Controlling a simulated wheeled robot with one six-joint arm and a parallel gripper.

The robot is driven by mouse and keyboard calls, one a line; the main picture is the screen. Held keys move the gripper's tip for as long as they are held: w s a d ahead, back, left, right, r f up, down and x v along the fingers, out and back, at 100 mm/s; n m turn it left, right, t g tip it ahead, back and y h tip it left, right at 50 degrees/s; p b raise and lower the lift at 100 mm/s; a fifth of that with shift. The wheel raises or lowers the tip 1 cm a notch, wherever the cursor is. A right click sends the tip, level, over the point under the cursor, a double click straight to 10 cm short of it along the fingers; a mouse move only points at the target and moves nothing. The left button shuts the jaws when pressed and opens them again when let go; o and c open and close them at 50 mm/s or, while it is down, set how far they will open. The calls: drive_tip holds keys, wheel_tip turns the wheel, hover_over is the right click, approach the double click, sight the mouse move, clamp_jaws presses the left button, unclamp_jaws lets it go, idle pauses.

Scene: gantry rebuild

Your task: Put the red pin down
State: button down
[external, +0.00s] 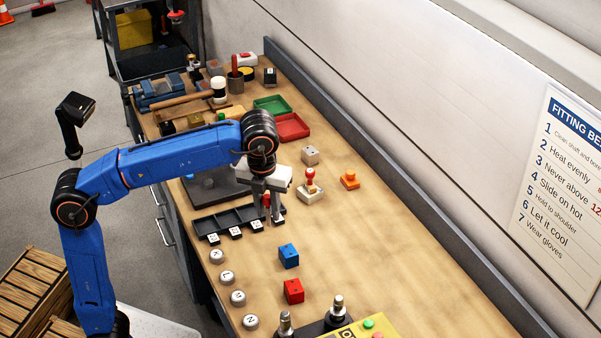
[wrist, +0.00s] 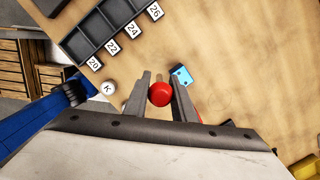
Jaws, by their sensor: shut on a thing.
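My gripper (external: 268,212) is shut on the red pin (external: 266,199) near the right end of the black compartment tray (external: 225,220). In the wrist view my gripper (wrist: 160,80) has the pin's round red head (wrist: 160,94) between its two fingers. The pin's lower part is mostly hidden by the head and fingers. I cannot tell whether its lower end touches the bench. In the wrist view the tray (wrist: 83,47) lies up and left of the fingers, with labels 20, 22, 24 and 26 along its edge.
A blue block (external: 288,256) and a red block (external: 293,291) stand in front. Round lettered buttons (external: 217,256) line the left edge. A pale block with a red-topped piece (external: 309,192) and an orange block (external: 349,180) are to the right. Bench around (external: 390,255) is clear.

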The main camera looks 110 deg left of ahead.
drive_tip(key=w+a+f, duration=0.1)
drive_tip(key=w+a, duration=0.7)
drive_tip(key=a, duration=0.4)
drive_tip(key=w+a+f, duration=0.2)
drive_tip(key=w+a, duration=0.7)
drive_tip(key=a, duration=0.3)
drive_tip(key=shift+s+d+f, duration=0.1)
drive_tip(key=shift+d+f, duration=0.05)
drive_tip(key=shift+f, duration=1.7)
drive_tip(key=shift+s+d+f, duration=0.1)
drive_tip(key=shift+d+f, duration=0.05)
drive_tip(key=shift+f, duration=1.65)
drive_tip(key=shift+f, duration=0.1)
drive_tip(key=c, duration=1.5)
unclamp_jaws()
drive_tip(key=r, duration=0.7)
drive_tip(key=shift+d+r, duration=0.35)
drive_tip(key=shift+d, duration=0.05)
